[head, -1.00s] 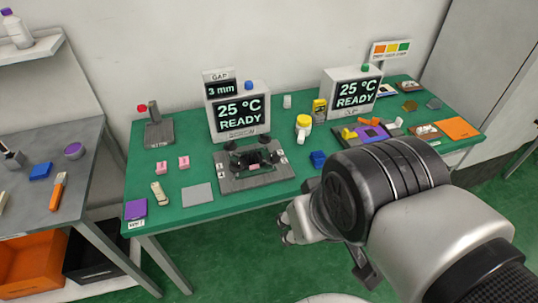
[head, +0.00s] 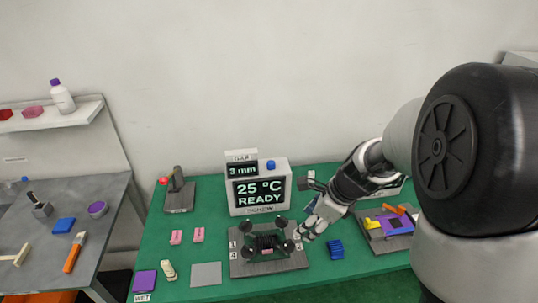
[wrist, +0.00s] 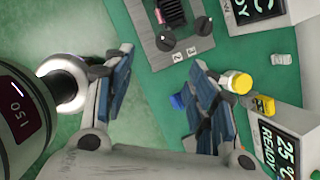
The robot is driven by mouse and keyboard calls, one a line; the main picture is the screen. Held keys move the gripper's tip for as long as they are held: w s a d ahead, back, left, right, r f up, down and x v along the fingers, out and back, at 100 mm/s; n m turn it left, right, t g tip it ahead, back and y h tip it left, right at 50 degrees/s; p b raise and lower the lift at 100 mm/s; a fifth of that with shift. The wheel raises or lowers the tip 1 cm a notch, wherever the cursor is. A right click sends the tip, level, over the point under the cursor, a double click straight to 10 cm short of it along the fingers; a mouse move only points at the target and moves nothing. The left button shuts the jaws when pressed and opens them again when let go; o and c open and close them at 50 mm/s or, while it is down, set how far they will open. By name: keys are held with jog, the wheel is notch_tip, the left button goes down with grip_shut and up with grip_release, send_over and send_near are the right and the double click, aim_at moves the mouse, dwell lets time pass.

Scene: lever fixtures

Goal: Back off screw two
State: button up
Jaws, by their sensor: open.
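The screw fixture (head: 268,265) is a grey plate with dark knobs at its corners around a dark block with coils. Labels 1 and 4 show on its left edge; the right labels are partly covered by my gripper in the head view. My gripper (head: 304,233) is open and empty, just right of the fixture. In the wrist view its blue-padded fingers (wrist: 163,100) are wide apart, clear of the knobs.
A display (head: 260,188) reading 25 °C READY stands behind the fixture, with a 3 mm gap sign on top. A blue block (head: 335,249) lies right of the fixture. A grey pad (head: 206,274) lies to the left.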

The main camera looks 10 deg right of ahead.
jog(key=w+d+f+m, duration=0.2)
jog(key=b, duration=0.7)
send_near(288, 242)
jog(key=x, duration=0.8)
jog(key=shift+a+f, duration=0.1)
jog(key=shift+f, duration=0.2)
jog(key=shift+c, duration=0.2)
jog(key=c, duration=1)
